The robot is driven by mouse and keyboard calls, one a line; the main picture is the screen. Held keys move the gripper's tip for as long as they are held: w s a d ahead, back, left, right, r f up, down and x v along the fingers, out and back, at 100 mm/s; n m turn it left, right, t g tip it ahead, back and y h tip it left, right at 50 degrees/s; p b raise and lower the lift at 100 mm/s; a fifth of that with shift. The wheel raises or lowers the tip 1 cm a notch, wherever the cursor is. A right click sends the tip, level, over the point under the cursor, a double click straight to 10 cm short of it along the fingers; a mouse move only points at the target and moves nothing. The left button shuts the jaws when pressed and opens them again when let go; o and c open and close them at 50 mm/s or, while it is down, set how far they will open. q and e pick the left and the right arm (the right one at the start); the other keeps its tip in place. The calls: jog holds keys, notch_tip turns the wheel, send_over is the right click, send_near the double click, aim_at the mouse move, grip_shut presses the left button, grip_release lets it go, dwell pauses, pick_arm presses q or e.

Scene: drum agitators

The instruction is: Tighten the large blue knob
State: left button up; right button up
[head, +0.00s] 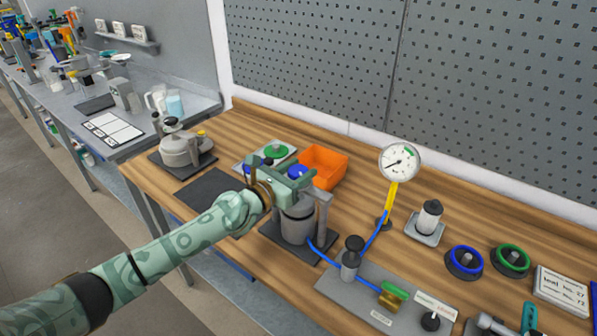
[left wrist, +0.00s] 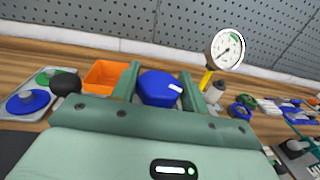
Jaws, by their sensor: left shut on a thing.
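The large blue knob (head: 298,171) sits on top of the grey cylindrical vessel (head: 297,222) in its upright frame. My left gripper (head: 292,178) is at the knob from the left, with its fingers on either side of it. In the left wrist view the blue knob (left wrist: 160,88) shows between the two green fingers (left wrist: 160,86), with a white mark on its right side. The gripper is shut on it. The knob's lower part and shaft are hidden behind my gripper. My right gripper does not show.
An orange bin (head: 323,165) stands just behind the vessel. A tray with a green-topped part (head: 276,151) is to its left. Blue hoses run right to a valve block (head: 351,259) and a pressure gauge (head: 400,161). Blue (head: 464,262) and green (head: 511,261) rings lie farther right.

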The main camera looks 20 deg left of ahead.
pick_arm(q)
jog(key=shift+m+g+h+b, duration=0.7)
jog(key=shift+m+g+h, duration=0.3)
jog(key=shift+h, duration=0.5)
jog(key=shift+r+m+h, duration=0.1)
jog(key=shift+m+h, duration=0.2)
jog(key=o, duration=1)
jog(key=shift+b+v, duration=0.95)
jog(key=shift+v, duration=7.2)
jog(key=shift+r, duration=0.15)
